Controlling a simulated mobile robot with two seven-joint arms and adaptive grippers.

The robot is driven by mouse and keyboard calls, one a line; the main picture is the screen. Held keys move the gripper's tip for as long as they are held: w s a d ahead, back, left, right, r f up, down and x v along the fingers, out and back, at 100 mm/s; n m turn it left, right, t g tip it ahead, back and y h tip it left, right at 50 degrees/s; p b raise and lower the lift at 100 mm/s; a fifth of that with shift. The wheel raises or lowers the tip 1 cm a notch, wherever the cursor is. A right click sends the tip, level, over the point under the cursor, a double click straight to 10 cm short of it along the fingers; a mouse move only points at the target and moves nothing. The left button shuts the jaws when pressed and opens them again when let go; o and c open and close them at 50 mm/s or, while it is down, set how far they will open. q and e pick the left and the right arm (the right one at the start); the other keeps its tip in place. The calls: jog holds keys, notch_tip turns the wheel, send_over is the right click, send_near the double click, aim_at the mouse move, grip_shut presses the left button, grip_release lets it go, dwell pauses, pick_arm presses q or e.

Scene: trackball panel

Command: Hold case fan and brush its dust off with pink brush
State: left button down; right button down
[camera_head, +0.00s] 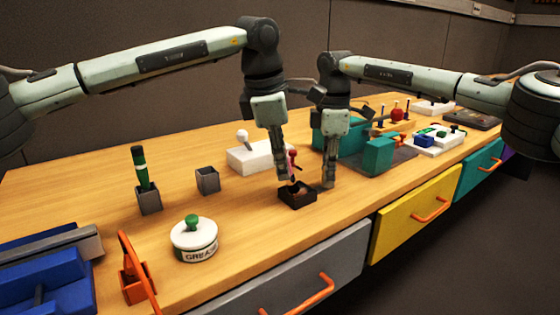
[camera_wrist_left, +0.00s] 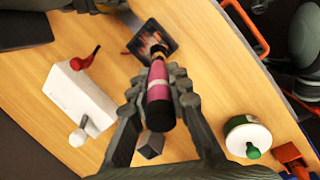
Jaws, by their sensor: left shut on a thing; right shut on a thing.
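The case fan (camera_head: 297,196) is a small dark square frame with brown inside, low over the table at centre. It also shows in the left wrist view (camera_wrist_left: 168,45). My left gripper (camera_head: 287,178) is shut on the pink brush (camera_wrist_left: 158,92), with the brush's dark end towards the camera. Its far tip overlaps the fan in the left wrist view; I cannot tell whether it touches. My right gripper (camera_head: 328,184) is shut at the fan's right side; the grip itself is hard to see. The left fingers partly hide the brush in the head view.
A white block (camera_head: 258,158) with a white ball and a red-topped stick stands behind. A grey cup (camera_head: 208,181), a grease tin (camera_head: 194,243) and a green-handled tool in a holder (camera_head: 148,199) stand left. Teal blocks (camera_head: 380,156) stand right. Bare table lies in front of the cup.

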pick_arm(q)
jog(key=shift+s+d, duration=0.15)
jog(key=shift+s, duration=0.15)
jog(key=shift+w+d, duration=0.1)
jog(key=shift+w+d+f, duration=0.1)
jog(key=shift+w+d, duration=0.2)
jog(key=shift+d, duration=0.1)
jog(key=shift+w+d, duration=0.3)
jog(key=shift+d, duration=0.2)
dwell(0.4)
jog(key=shift+w+a, duration=0.3)
jog(key=shift+w, duration=0.2)
